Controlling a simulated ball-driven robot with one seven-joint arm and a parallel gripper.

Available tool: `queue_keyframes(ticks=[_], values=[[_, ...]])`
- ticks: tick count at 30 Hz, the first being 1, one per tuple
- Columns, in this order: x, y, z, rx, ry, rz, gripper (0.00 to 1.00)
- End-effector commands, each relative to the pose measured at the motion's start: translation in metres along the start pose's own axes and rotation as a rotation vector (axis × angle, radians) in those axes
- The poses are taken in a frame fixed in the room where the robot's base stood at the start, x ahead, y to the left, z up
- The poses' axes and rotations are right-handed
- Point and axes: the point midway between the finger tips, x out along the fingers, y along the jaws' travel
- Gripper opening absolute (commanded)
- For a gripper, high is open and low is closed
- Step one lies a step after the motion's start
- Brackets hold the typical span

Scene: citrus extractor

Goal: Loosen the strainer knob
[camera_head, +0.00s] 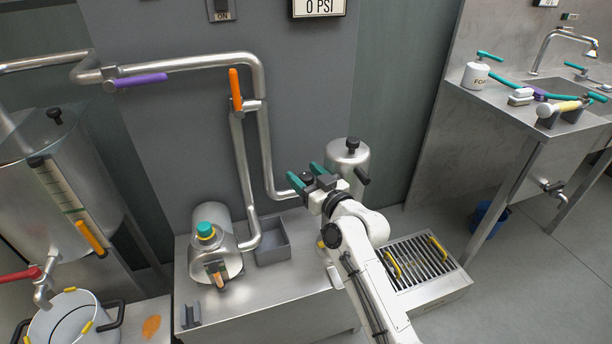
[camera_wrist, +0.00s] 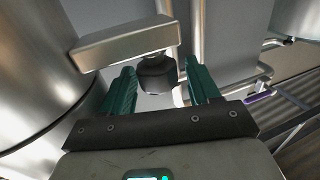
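A steel canister (camera_head: 348,160) stands by the wall with a black knob (camera_head: 352,145) on its lid and a dark handle at its right side. I cannot tell for certain which part is the strainer knob. In the wrist view a dark round knob (camera_wrist: 157,74) hangs under the end of a flat steel bar (camera_wrist: 125,42). My gripper (camera_head: 306,175) is left of the canister in the head view. Its teal fingers (camera_wrist: 160,82) are apart, one on each side of the dark knob in the wrist view. No firm grip on it shows.
A steel vessel with a teal cap (camera_head: 206,230) and an open steel box (camera_head: 273,242) stand on the bench (camera_head: 255,300). Vertical pipes (camera_head: 265,150) run close behind my gripper. A slatted grate (camera_head: 415,262) lies right of my arm. A sink counter (camera_head: 520,115) is farther right.

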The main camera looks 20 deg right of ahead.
Motion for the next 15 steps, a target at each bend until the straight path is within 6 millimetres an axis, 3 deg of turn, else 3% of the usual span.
queue_keyframes(ticks=[15], values=[[0.0001,0.0013,0.0002,0.001,-0.002,0.003,0.64]])
